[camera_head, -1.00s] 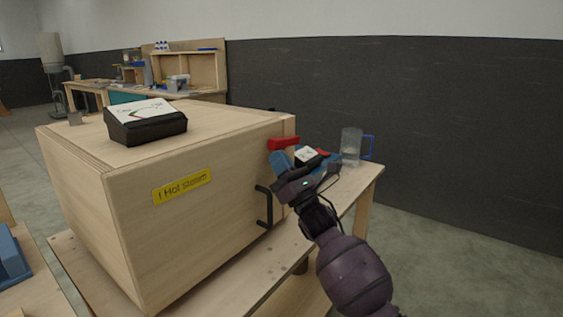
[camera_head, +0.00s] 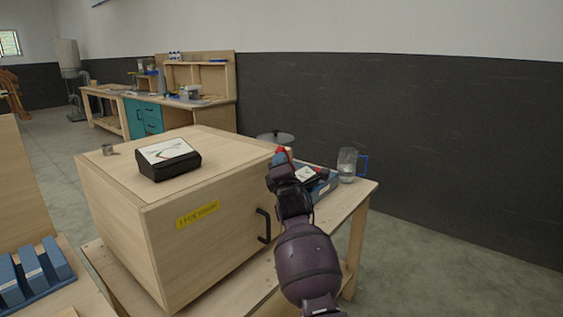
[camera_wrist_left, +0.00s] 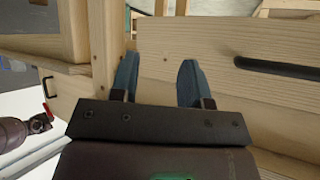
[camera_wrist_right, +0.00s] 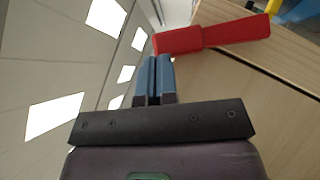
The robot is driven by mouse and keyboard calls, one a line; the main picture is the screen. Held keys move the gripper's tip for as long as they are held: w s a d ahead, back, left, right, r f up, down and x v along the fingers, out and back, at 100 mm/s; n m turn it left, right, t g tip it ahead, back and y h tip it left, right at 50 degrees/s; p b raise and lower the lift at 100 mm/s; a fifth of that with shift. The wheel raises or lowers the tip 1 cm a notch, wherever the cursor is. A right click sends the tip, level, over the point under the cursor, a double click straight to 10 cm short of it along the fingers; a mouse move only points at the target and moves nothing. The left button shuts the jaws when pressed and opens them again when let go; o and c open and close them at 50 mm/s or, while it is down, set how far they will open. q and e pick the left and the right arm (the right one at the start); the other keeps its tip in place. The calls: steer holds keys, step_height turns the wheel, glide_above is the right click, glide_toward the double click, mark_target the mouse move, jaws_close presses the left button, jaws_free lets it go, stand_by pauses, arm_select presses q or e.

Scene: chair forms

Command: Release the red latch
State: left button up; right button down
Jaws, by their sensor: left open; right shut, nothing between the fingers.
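The red latch (camera_head: 282,151) is at the top right edge of the wooden box (camera_head: 215,240), partly hidden behind my right gripper (camera_head: 279,162) in the head view. In the right wrist view the latch (camera_wrist_right: 215,36) is a long red bar lying across the wooden edge. There my right gripper (camera_wrist_right: 154,76) is shut and empty, its blue fingertips just below the bar's left end; I cannot tell whether they touch. My left gripper (camera_wrist_left: 158,82) is open and empty in front of a wooden surface in the left wrist view. It is not visible in the head view.
A black handle (camera_head: 264,226) is on the box front beside a yellow label (camera_head: 198,214). A glass jug (camera_head: 347,165) stands on the table at right. A blue rack (camera_head: 35,272) is at lower left.

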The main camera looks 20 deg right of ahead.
mark_target(285, 149)
steer(key=r+m+p, duration=0.1)
steer(key=d+r+m+g+p, duration=0.1)
steer(key=r+g+h+p, duration=0.1)
steer(key=shift+w+d+m, duration=0.25)
steer(key=shift+w+m, duration=0.15)
arm_select(q)
step_height(285, 149, up, 11)
steer(key=p, duration=0.6)
steer(key=shift+w+a+f+t, duration=0.15)
steer(key=shift+w+a+t, duration=0.1)
steer(key=shift+w+t, duration=0.05)
arm_select(e)
steer(key=shift+w+d+r+m+g, duration=0.15)
steer(key=shift+w+d+m+g, duration=0.3)
steer(key=shift+d+m+g, duration=0.3)
steer(key=shift+w+d+r+m+g, duration=0.15)
steer(key=shift+w+d+m+g, duration=0.25)
steer(key=shift+d+m+g, duration=0.3)
arm_select(q)
steer(key=shift+s+f, duration=0.25)
steer(key=shift+s, duration=0.05)
arm_select(e)
steer(key=shift+a, duration=0.1)
arm_select(q)
steer(key=shift+a, duration=0.2)
arm_select(e)
steer(key=shift+a, duration=0.1)
